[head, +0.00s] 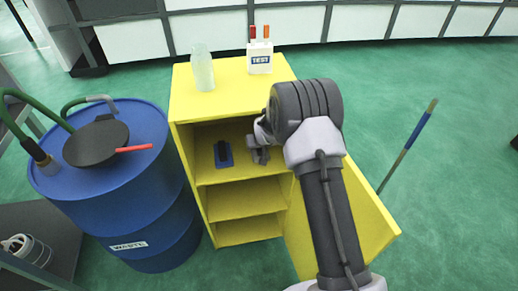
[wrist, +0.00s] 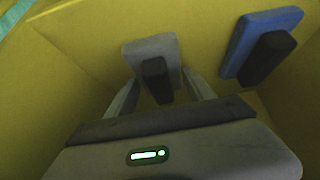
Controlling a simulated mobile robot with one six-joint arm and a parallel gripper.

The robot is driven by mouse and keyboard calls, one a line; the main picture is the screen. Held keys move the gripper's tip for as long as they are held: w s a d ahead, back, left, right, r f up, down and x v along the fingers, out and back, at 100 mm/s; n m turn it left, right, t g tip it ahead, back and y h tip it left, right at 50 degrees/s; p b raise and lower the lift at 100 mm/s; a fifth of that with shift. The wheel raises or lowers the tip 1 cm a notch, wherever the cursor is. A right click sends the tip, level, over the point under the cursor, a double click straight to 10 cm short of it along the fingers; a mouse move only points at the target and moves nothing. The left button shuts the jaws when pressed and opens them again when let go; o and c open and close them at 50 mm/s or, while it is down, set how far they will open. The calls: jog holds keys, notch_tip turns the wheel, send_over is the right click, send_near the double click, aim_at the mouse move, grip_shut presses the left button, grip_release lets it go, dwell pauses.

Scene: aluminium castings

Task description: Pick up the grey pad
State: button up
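The grey pad (wrist: 140,50) lies in the yellow cabinet, with a dark block-shaped handle (wrist: 156,82) on it. In the head view the grey pad (head: 260,157) shows only in part beside my gripper. My gripper (wrist: 161,78) reaches into the cabinet's upper compartment. Its two fingers are apart, one on each side of the dark handle, with a gap visible beside it. I cannot tell how deep the fingertips reach along the handle.
A blue pad (head: 224,162) with a dark handle lies left of the grey pad in the head view. The yellow cabinet (head: 185,115) has its door (head: 370,215) open at right. A bottle (head: 202,70) and a TEST box (head: 260,60) stand on top. A blue drum (head: 130,205) stands left.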

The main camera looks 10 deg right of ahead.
jog(key=c, duration=1)
jog(key=shift+o, duration=0.2)
jog(key=shift+s+r, duration=0.25)
jog(key=shift+r, duration=0.1)
jog(key=s+r+p, duration=0.1)
jog(key=s+r, duration=0.6)
jog(key=s, duration=0.6)
jog(key=shift+s+r, duration=0.2)
jog(key=shift+s, duration=0.05)
